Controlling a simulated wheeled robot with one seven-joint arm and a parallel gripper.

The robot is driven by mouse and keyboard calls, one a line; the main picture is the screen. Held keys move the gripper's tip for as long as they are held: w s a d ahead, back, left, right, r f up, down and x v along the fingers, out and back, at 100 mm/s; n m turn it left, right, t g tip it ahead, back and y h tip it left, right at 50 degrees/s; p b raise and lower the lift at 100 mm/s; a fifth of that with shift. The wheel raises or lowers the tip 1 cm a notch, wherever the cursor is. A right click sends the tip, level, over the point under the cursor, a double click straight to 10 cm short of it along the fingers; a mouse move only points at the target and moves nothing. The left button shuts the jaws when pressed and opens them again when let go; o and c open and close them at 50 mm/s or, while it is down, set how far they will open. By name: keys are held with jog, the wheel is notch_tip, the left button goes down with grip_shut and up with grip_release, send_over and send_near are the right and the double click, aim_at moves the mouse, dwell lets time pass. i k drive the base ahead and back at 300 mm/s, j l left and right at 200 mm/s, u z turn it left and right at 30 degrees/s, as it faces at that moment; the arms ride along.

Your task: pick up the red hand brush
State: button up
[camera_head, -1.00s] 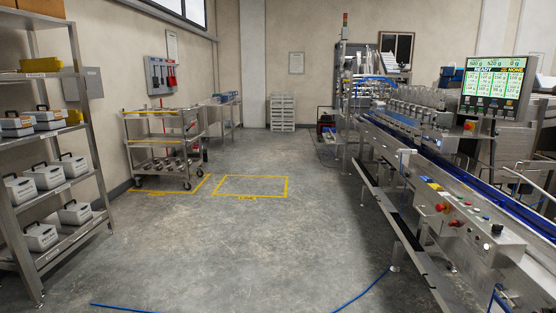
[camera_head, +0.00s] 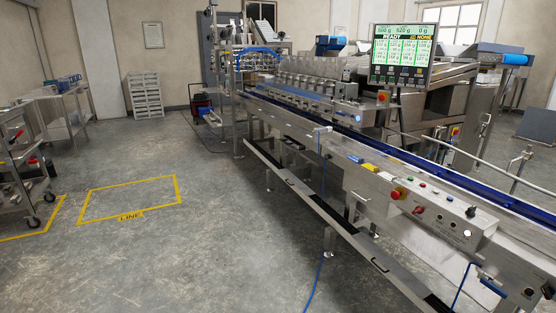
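I cannot make out a red hand brush for certain in the head view. A small red item (camera_head: 17,135) shows at the left edge by the steel cart, too small and cut off to identify. My gripper is not in view.
A long conveyor line (camera_head: 375,170) with a lit screen (camera_head: 404,55) fills the right side. A steel cart (camera_head: 22,190) is cut off at the left edge. A steel table (camera_head: 62,97) and stacked white crates (camera_head: 145,95) stand at the back. The floor (camera_head: 190,235) is open, crossed by a blue hose (camera_head: 317,275).

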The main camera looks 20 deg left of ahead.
aim_at(33, 163)
jog(key=i+j+u, duration=1)
jog(key=u, duration=0.15)
jog(key=i+u, duration=0.4)
jog(key=i, duration=5.8)
jog(key=i+u, duration=0.4)
jog(key=i, duration=0.15)
jog(key=i+l+u, duration=0.25)
jog(key=i+u, duration=0.15)
jog(key=i+l+u, duration=0.4)
jog(key=i, duration=0.2)
jog(key=i+l+u, duration=0.4)
jog(key=l, duration=0.15)
jog(key=i+l+u, duration=0.4)
jog(key=l, duration=0.25)
jog(key=i+l, duration=0.25)
jog(key=i, duration=0.3)
jog(key=i+l+z, duration=0.1)
jog(key=i+l, duration=0.15)
jog(key=i, duration=0.25)
jog(key=i+l, duration=0.2)
jog(key=i, duration=0.35)
